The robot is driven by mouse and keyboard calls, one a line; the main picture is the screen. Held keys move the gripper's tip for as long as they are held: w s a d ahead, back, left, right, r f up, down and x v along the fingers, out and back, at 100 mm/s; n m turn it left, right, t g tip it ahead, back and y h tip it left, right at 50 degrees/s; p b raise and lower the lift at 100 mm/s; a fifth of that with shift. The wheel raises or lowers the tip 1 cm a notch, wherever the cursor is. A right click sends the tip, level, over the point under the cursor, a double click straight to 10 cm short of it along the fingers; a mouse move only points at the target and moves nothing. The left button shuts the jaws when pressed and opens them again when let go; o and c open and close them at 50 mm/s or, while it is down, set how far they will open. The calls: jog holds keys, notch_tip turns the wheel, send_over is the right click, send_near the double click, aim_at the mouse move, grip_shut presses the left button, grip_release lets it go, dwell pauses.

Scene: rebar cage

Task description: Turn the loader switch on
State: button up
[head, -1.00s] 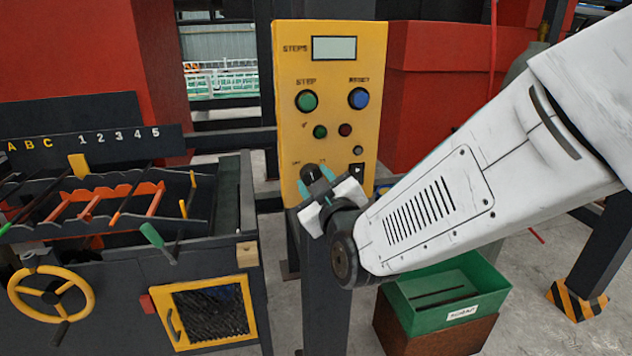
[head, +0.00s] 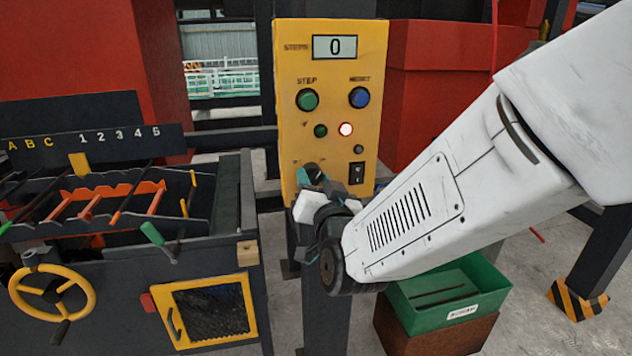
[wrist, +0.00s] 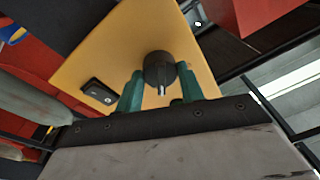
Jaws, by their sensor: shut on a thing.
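The yellow control panel (head: 288,120) stands upright in the middle of the head view. A black rotary knob (head: 312,171) sits low on its left side, with small marks above it that I cannot read. My gripper (head: 316,184) is at this knob. In the wrist view, the teal fingers of my gripper (wrist: 160,88) are on either side of the knob (wrist: 159,68) and shut on it. A pale mark on the knob points towards my gripper. The display (head: 334,47) shows 0, and the small red lamp (head: 346,129) is lit.
A green STEP button (head: 307,100), a blue RESET button (head: 359,97) and a black rocker switch (head: 357,174) are on the panel. The bending bench with a yellow handwheel (head: 87,292) stands left. A green bin (head: 450,290) is below my arm.

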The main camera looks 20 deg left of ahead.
jog(key=shift+m, duration=1.3)
jog(key=shift+h, duration=0.3)
jog(key=o, duration=1)
jog(key=v, duration=0.7)
jog(key=shift+s+d+f, duration=0.15)
jog(key=shift+s+d, duration=0.1)
jog(key=shift+s, duration=0.05)
